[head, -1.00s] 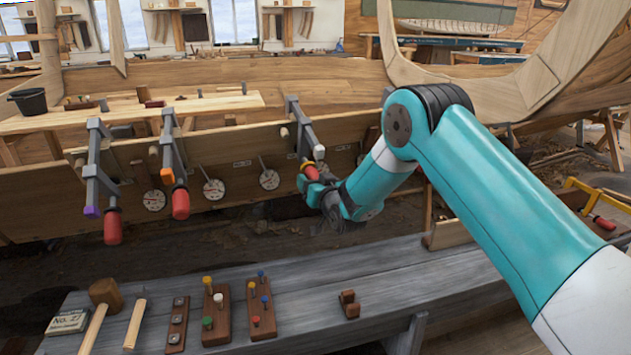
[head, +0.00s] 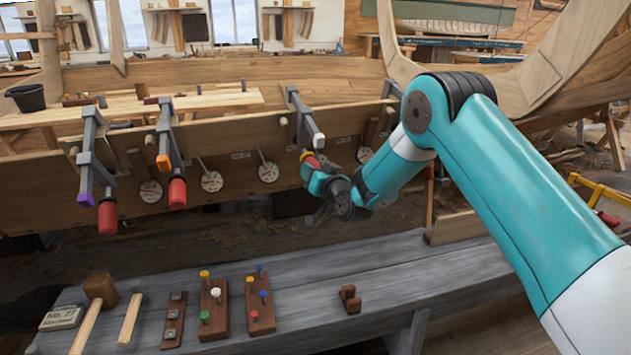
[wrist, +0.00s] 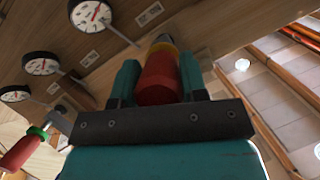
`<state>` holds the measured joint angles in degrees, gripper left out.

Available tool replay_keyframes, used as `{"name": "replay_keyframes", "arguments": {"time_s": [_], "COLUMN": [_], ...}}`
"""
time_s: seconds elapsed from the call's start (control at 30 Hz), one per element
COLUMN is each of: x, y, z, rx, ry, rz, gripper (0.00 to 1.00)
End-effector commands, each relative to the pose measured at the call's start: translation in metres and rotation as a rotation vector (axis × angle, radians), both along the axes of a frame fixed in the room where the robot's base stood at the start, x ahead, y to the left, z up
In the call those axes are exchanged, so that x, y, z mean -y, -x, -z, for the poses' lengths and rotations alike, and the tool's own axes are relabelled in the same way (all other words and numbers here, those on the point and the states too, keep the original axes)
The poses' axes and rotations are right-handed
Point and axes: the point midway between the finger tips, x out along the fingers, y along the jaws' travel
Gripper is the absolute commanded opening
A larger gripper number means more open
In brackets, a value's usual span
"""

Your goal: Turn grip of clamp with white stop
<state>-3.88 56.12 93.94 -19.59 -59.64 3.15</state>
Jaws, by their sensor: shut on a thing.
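The clamp with the white stop (head: 318,140) is a grey bar clamp on the hull plank, right of two other clamps in the head view. Its red grip with a yellow collar (head: 308,157) is mostly covered by my gripper (head: 314,170). In the wrist view, the red grip (wrist: 158,80) stands between the two teal fingers of my gripper (wrist: 159,78), which are shut on it. The yellow collar (wrist: 162,43) shows beyond the fingers. The white stop is not clearly visible in the wrist view.
To the left hang a clamp with an orange stop (head: 163,162) and one with a purple stop (head: 86,198). Several round dials line the plank, one at the middle (head: 268,172). Below, a grey bench (head: 400,270) holds a mallet (head: 101,290) and peg blocks.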

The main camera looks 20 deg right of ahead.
Motion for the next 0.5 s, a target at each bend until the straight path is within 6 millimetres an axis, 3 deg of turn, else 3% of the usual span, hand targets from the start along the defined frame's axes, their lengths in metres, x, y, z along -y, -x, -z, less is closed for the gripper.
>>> {"name": "replay_keyframes", "arguments": {"time_s": [0.5], "x": [0.0003], "y": [-0.0002], "z": [0.0014], "rx": [-0.027], "ry": [-0.255], "rz": [-0.092], "gripper": [0.16]}}
